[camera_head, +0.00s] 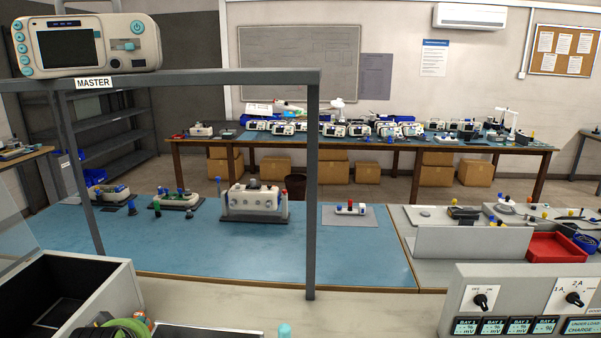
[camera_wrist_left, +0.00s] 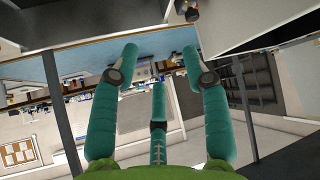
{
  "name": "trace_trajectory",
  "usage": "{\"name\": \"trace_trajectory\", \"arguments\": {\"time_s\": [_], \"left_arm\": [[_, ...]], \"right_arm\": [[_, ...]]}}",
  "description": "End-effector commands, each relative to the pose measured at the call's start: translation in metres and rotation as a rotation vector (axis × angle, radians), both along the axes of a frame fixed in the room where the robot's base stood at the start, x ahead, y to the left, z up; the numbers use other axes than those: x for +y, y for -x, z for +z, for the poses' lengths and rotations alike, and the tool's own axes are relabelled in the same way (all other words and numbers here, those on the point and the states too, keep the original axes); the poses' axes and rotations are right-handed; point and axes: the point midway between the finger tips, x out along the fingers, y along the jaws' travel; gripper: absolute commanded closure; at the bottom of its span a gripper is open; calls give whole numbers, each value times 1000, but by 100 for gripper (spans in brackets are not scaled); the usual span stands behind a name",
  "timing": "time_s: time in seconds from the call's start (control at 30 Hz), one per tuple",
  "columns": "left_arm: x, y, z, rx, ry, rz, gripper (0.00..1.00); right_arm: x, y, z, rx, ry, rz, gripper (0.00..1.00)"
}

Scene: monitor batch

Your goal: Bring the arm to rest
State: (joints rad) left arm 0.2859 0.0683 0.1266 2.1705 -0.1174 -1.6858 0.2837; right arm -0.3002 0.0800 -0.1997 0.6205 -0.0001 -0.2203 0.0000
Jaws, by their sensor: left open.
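My left gripper (camera_wrist_left: 160,62) shows in the left wrist view, with teal fingers spread apart on a green palm. It is open and nothing is between the fingers. The wrist view is strongly tilted, with the blue-topped bench, a shelf rack and posts behind the fingers. My right gripper is not seen.
A grey frame (camera_head: 312,190) carries the MASTER monitor (camera_head: 90,45). A blue mat (camera_head: 200,245) holds several devices. An open grey box (camera_head: 125,290) is at lower left, a control panel (camera_head: 530,285) at lower right, and a red tray (camera_head: 556,248) behind it.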

Motion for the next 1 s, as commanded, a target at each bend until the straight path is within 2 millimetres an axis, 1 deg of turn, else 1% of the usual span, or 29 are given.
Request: {"name": "trace_trajectory", "arguments": {"time_s": [0.03,0.07,0.1,0.17,0.2,0.3,0.4,0.5,0.7,0.77,0.8,0.97,1.0], "left_arm": [[-11,22,-31,63,-28,-56,53],[-17,34,-46,95,-43,-89,53],[-25,52,-64,137,-59,-134,53],[-38,78,-89,195,-78,-204,53],[-46,96,-103,231,-88,-246,53],[-64,135,-129,304,-99,-339,53],[-78,167,-147,360,-98,-414,53],[-90,196,-160,408,-93,-475,53],[-111,250,-176,485,-70,-584,53],[-117,264,-179,506,-63,-614,53],[-115,256,-191,506,-65,-608,53],[-117,249,-230,522,-60,-609,53],[-117,248,-240,527,-59,-609,53]], "right_arm": [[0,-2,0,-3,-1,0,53],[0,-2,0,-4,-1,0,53],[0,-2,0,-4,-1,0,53],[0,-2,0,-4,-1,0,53],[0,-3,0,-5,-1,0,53],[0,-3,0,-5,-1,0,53],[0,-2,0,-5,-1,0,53],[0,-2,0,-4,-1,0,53],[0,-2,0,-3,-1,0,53],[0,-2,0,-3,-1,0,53],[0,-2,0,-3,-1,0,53],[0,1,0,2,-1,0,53],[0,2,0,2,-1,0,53]]}}
